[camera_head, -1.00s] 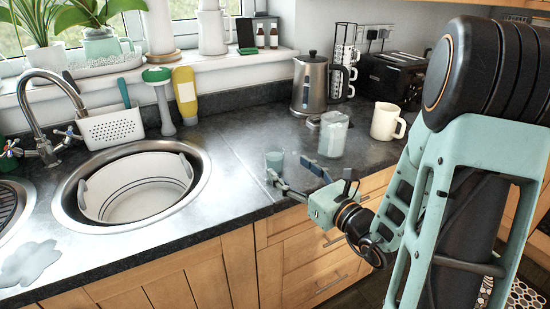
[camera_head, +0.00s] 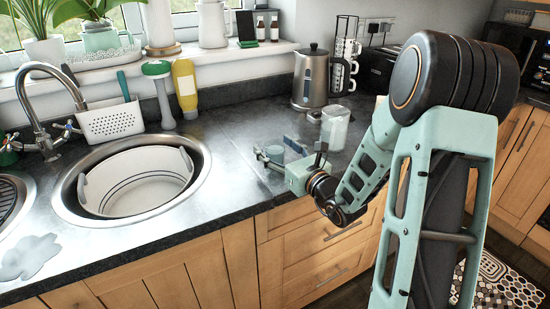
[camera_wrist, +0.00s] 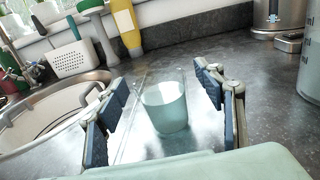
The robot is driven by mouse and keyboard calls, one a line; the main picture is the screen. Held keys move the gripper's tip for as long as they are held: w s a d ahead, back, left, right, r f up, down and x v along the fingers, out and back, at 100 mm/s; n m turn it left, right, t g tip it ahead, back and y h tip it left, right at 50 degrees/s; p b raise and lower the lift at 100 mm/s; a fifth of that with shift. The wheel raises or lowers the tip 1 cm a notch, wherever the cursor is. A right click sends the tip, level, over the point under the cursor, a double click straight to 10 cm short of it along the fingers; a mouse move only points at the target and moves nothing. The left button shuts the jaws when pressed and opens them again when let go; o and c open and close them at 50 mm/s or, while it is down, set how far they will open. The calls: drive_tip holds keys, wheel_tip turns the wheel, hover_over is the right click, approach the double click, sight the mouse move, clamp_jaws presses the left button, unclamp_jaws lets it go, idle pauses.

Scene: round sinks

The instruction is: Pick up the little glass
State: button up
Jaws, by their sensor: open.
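The little glass (camera_wrist: 166,108) is a small, clear, pale-green tumbler standing upright on the dark counter. In the wrist view it sits between the two blue-padded fingers of my gripper (camera_wrist: 162,92), with a gap on each side. My gripper is open and does not touch it there. In the head view my gripper (camera_head: 279,152) is low over the counter near its front edge, and the little glass (camera_head: 275,154) shows small, partly covered by the fingers.
A clear measuring jug (camera_head: 334,130) stands close to the right of my gripper. A steel kettle (camera_head: 310,78) is behind it. A round sink (camera_head: 203,180) with a white basin (camera_head: 137,184) lies to the left. A yellow bottle (camera_head: 185,88) and a green-topped brush (camera_head: 160,92) stand at the back.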

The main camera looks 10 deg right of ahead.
drive_tip(key=shift+c, duration=0.6)
drive_tip(key=c, duration=1.3)
drive_tip(key=shift+w+r, duration=0.1)
drive_tip(key=shift+r, duration=0.15)
drive_tip(key=shift+c, duration=0.2)
drive_tip(key=shift+r+p, duration=0.4)
drive_tip(key=shift+r, duration=1.1)
drive_tip(key=s+d+r, duration=0.4)
drive_tip(key=s+r, duration=0.5)
drive_tip(key=s, duration=0.4)
drive_tip(key=shift+d+r, duration=0.15)
drive_tip(key=shift+r, duration=0.05)
